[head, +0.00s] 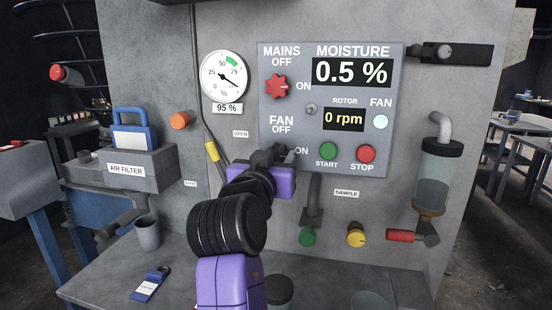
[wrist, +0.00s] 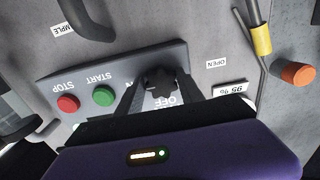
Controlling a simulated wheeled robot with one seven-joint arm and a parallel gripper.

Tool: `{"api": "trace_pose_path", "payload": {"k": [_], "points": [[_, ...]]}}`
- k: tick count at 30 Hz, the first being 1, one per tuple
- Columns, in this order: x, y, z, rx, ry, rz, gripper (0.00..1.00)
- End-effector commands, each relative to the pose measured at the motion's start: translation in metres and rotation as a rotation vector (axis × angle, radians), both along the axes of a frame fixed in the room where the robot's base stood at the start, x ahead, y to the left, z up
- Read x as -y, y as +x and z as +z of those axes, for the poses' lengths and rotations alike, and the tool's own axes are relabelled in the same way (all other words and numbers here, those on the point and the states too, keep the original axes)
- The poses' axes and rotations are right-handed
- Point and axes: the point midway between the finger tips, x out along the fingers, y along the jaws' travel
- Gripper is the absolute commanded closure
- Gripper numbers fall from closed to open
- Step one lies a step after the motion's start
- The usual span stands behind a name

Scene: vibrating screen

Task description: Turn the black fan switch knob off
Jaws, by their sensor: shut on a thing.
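The black fan switch knob (wrist: 159,82) shows in the wrist view between my two fingers, on the grey control panel (head: 350,165). My gripper (wrist: 160,92) is shut on it. In the head view my gripper (head: 279,156) reaches the panel's lower left, below the "FAN OFF" label and beside "ON", and hides most of the knob. I cannot tell which way the knob points. The round fan lamp (head: 380,122) is pale and bright. The rotor display (head: 344,118) reads 0 rpm.
The red mains knob (head: 276,86) is above my gripper. The green start button (head: 328,151) and red stop button (head: 365,153) are close on its right. A cable with a yellow sleeve (head: 212,151) runs down at its left. A shelf (head: 205,275) juts out below.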

Motion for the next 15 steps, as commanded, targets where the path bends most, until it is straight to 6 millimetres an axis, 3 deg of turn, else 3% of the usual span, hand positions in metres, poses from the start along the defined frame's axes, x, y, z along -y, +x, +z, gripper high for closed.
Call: {"api": "trace_pose_path", "payload": {"k": [8,15], "points": [[-0.0001,0.0000,0.0023,-0.018,-0.061,0.001,0.96],[0.0004,-0.0001,0.0037,-0.070,-0.217,0.001,0.96]]}}
